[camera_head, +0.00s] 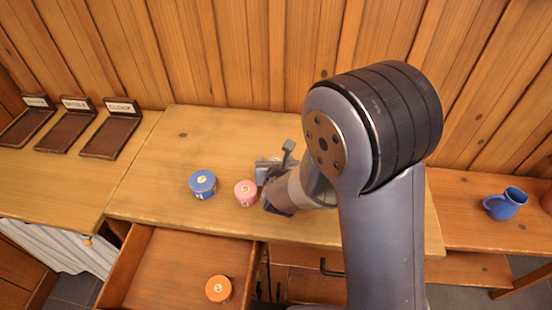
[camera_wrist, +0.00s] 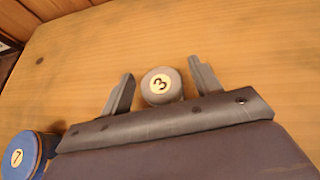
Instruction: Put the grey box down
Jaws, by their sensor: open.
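The grey box (camera_wrist: 161,85) is small and round, with a pale label marked 3 on its top. In the wrist view it stands on the wooden table (camera_wrist: 250,60) between the two fingers of my gripper (camera_wrist: 160,68). The fingers are open, with a gap showing on either side of the box. In the head view my gripper (camera_head: 272,168) is low over the table, just right of the pink box, and my arm hides much of that spot; I cannot clearly make out the grey box there.
A pink box (camera_head: 246,193) and a blue box (camera_head: 202,184) stand left of my gripper. An orange box (camera_head: 219,289) lies in the open drawer (camera_head: 150,265). Labelled trays (camera_head: 112,135) sit at far left, a blue mug (camera_head: 505,204) at right. The table's back left is clear.

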